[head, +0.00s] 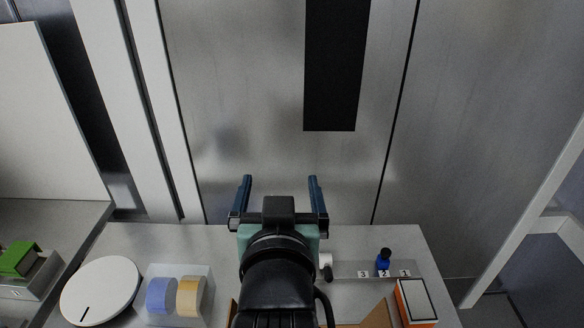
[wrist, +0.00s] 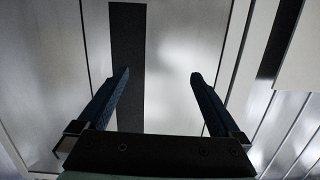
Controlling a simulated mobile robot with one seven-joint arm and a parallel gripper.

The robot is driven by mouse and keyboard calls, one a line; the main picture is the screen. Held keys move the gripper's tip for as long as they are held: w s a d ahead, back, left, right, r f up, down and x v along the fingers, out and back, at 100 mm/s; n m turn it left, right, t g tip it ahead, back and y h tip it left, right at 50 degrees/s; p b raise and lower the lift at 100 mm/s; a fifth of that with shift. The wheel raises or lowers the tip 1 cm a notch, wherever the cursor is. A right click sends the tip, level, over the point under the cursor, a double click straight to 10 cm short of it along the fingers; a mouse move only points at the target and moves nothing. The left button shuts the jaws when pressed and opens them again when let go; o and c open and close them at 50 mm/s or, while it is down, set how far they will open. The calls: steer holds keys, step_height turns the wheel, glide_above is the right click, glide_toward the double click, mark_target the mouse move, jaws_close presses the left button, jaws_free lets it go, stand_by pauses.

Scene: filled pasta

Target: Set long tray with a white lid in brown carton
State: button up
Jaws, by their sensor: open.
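My gripper (head: 280,182) is raised over the back of the counter, its two blue fingers wide apart and nothing between them. In the wrist view, my gripper (wrist: 159,76) faces a grey metal panel. Brown edges of what looks like the carton (head: 378,315) show at the bottom of the head view, on both sides of my arm. My arm and the picture edge hide most of it, including its inside. I cannot make out a long tray with a white lid for certain in either view.
An orange box with a white top (head: 416,301) stands at the right. A blue bottle (head: 383,262) stands by numbered labels. Blue and tan rolls (head: 174,296) in a clear holder and a round white disc (head: 101,291) lie left. A green item (head: 18,258) is far left.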

steer(key=s+r+t, duration=0.3)
steer(key=s+r, duration=0.1)
steer(key=r, duration=0.6)
steer(key=s+d+r+t, duration=0.1)
steer(key=s+r+t, duration=0.2)
steer(key=r, duration=0.7)
steer(key=s+r+t, duration=0.4)
steer(key=r+t, duration=0.1)
steer(key=r, duration=0.5)
steer(key=shift+s+d+r+h, duration=0.3)
steer(key=shift+s+d+r, duration=0.05)
steer(key=shift+r, duration=0.05)
